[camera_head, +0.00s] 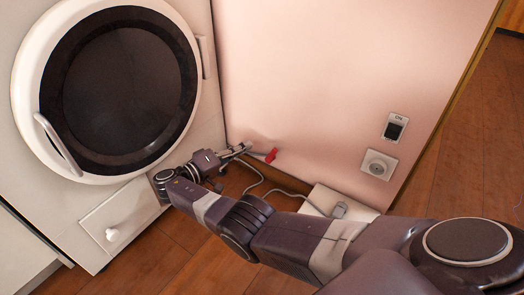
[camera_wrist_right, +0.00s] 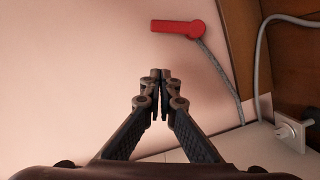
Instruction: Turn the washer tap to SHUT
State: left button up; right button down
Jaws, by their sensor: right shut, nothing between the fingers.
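The washer tap has a red lever (camera_head: 271,155) low on the pink wall, just right of the washer. In the right wrist view the red lever (camera_wrist_right: 178,28) lies nearly level, with its rounded end at the right and a grey hose running down from it. My right gripper (camera_head: 243,148) is close to the tap, to the left of the lever. In the right wrist view my right gripper (camera_wrist_right: 161,75) is shut and empty, its tips below the lever with a gap between them in the picture. My left gripper is not in view.
The washer (camera_head: 118,90) with its round dark door stands at the left. A switch (camera_head: 395,127) and a socket (camera_head: 378,165) are on the pink wall. A white box with a plug (camera_head: 338,210) sits near the wall's foot. Grey cables run along the wooden floor (camera_head: 490,120).

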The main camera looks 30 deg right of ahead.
aim_at(272, 155)
jog(key=d, duration=0.4)
jog(key=shift+w+f, duration=0.25)
jog(key=shift+f, duration=0.05)
jog(key=shift+s+f, duration=0.15)
jog(key=shift+s, duration=0.25)
jog(key=shift+s+f, duration=0.1)
jog(key=shift+s, duration=0.25)
jog(key=shift+s+d+f, duration=0.25)
jog(key=shift+s, duration=0.25)
jog(key=shift+s+d+f, duration=0.2)
jog(key=shift+s, duration=0.25)
